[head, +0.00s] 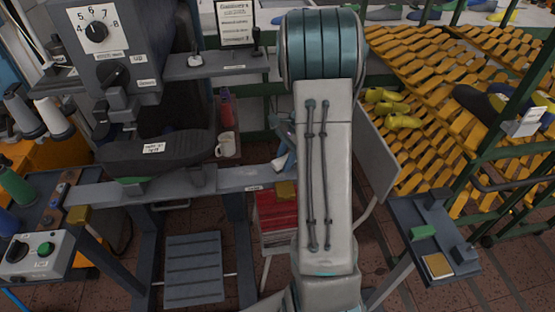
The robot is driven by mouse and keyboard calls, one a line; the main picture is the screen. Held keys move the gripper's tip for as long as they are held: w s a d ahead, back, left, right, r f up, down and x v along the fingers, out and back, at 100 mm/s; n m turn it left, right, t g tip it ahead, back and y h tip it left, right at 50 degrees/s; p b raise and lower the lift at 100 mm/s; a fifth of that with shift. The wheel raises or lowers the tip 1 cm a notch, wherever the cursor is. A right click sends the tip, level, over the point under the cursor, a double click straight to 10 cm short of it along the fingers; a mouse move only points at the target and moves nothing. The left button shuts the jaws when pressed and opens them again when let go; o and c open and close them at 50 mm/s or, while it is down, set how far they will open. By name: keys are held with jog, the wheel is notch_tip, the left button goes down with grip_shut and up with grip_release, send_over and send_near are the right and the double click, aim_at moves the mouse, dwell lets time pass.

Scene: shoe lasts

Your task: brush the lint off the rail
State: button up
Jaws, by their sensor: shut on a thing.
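My gripper (284,160) shows only as a small pale-blue part at the left edge of my arm, close to the rail's right end. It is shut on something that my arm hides. No brush is clearly visible.
My arm blocks the centre. A white mug (226,145) and a red bottle (226,108) stand behind the rail. A control box (30,253) is at left. A small dark shelf (435,245) with blocks is at right. Yellow racks (440,120) fill the right back.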

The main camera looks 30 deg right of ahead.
aim_at(227, 177)
jog(key=shift+s+d, duration=0.15)
jog(key=shift+d, duration=0.4)
jog(key=shift+w+a+r, duration=0.1)
jog(key=shift+w+a, duration=0.2)
jog(key=shift+a, duration=0.55)
jog(key=shift+w+a+f+p, duration=0.1)
jog(key=shift+w+a, duration=0.15)
jog(key=shift+a, duration=0.55)
jog(key=shift+w+a+f+p, duration=0.1)
jog(key=shift+w+a+p, duration=0.1)
jog(key=shift+a, duration=0.55)
jog(key=shift+w+a+p, duration=0.1)
jog(key=shift+w+a, duration=0.15)
jog(key=shift+a, duration=0.55)
jog(key=shift+w+a+p, duration=0.2)
jog(key=shift+w+a, duration=0.3)
jog(key=shift+a, duration=1.1)
jog(key=shift+w+a+p, duration=0.25)
jog(key=shift+w+a, duration=0.3)
jog(key=shift+a, duration=1.1)
jog(key=shift+w+a+p, duration=0.2)
jog(key=shift+w+a, duration=0.3)
jog(key=shift+a, duration=1.1)
jog(key=shift+d+r+p, duration=0.1)
jog(key=shift+r+p, duration=2.3)
jog(key=shift+r, duration=0.7)
